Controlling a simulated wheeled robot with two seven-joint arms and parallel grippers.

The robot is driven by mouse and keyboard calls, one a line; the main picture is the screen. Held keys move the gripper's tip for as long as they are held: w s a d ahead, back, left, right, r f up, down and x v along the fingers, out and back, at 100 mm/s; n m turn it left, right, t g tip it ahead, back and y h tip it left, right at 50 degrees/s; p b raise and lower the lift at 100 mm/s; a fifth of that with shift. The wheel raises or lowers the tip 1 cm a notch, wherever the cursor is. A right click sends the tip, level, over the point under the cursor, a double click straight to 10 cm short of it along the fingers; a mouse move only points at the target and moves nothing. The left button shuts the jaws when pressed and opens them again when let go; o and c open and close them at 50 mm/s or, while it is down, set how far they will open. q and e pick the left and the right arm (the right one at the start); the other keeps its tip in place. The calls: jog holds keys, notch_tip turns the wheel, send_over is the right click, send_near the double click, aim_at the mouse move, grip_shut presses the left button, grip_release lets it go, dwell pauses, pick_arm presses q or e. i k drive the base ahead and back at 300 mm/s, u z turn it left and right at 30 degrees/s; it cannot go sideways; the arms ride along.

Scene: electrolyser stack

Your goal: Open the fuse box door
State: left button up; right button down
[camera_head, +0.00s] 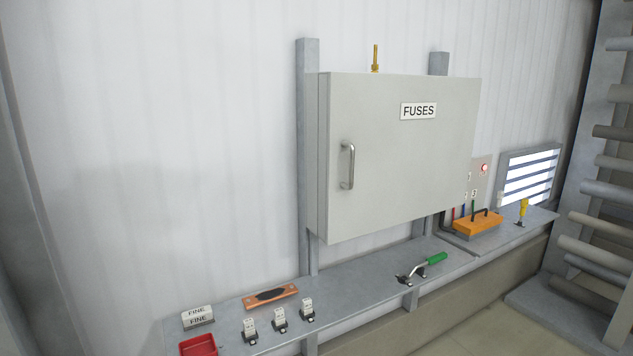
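The grey fuse box (322,160) is mounted on two upright posts against the white wall. Its door (410,165) carries a "FUSES" label near the top and appears closed. A vertical metal bar handle (347,166) sits near the door's left edge. Neither of my grippers shows in the head view, and nothing touches the handle.
A grey shelf (350,290) runs below the box. It holds a red tray (198,345), "FINE" blocks (198,317), several small fuse-like pieces (280,320), a green-handled tool (425,267) and an orange case (476,224). A pipe rack (600,190) stands at right. Space before the door is clear.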

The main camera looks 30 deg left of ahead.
aim_at(394, 149)
jog(key=u, duration=0.95)
jog(key=i, duration=1.05)
jog(key=u, duration=0.8)
